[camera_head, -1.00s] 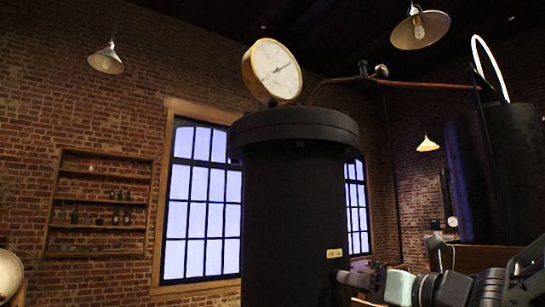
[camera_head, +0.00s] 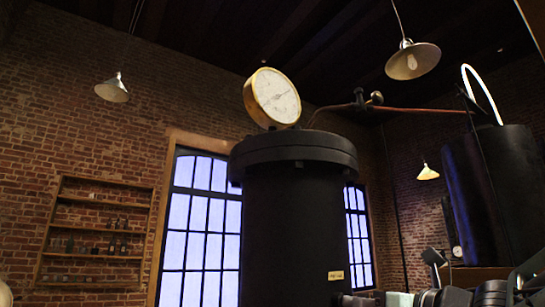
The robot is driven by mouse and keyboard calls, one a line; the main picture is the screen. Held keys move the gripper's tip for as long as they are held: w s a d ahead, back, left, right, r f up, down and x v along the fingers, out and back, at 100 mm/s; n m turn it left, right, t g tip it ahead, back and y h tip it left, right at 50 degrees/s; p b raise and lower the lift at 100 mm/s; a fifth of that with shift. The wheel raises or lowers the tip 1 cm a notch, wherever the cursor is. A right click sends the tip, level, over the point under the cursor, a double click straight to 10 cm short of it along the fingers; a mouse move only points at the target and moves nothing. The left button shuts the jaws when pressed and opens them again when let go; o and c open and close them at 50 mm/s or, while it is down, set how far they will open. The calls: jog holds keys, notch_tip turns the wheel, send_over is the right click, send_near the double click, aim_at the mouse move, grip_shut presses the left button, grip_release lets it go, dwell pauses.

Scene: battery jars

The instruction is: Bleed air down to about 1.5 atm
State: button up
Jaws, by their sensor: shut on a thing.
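A large black cylinder (camera_head: 290,220) with a bolted flanged lid stands in the middle of the view. On its lid is a round brass-rimmed pressure gauge (camera_head: 272,97) with a white face, tilted in view. A thin dark needle shows on it, but the figures are too small to read. My gripper (camera_head: 347,300) is at the bottom edge, by the cylinder's lower right side, mostly cut off. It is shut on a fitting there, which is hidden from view. A small brass plate (camera_head: 336,275) is on the cylinder just above.
A copper pipe (camera_head: 430,110) with a small valve (camera_head: 376,98) runs from the lid area to the right. A second dark cylinder (camera_head: 490,190) stands at right. Hanging lamps, windows and a wall shelf (camera_head: 95,230) are behind.

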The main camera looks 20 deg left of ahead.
jog(key=n+b, duration=0.3)
jog(key=b, duration=0.2)
jog(key=shift+f+n+b, duration=0.3)
jog(key=shift+n+b, duration=0.05)
jog(key=shift+n, duration=0.05)
jog(key=shift+r+n+b, duration=0.1)
jog(key=shift+n+b, duration=0.4)
jog(key=shift+b, duration=0.05)
jog(key=shift+r, duration=0.15)
jog(key=m+p, duration=0.1)
jog(key=m, duration=0.2)
jog(key=shift+r+m, duration=0.1)
jog(key=shift+m, duration=0.3)
jog(key=m, duration=0.3)
jog(key=shift+p, duration=0.4)
jog(key=o, duration=1.1)
jog(key=shift+o, duration=0.2)
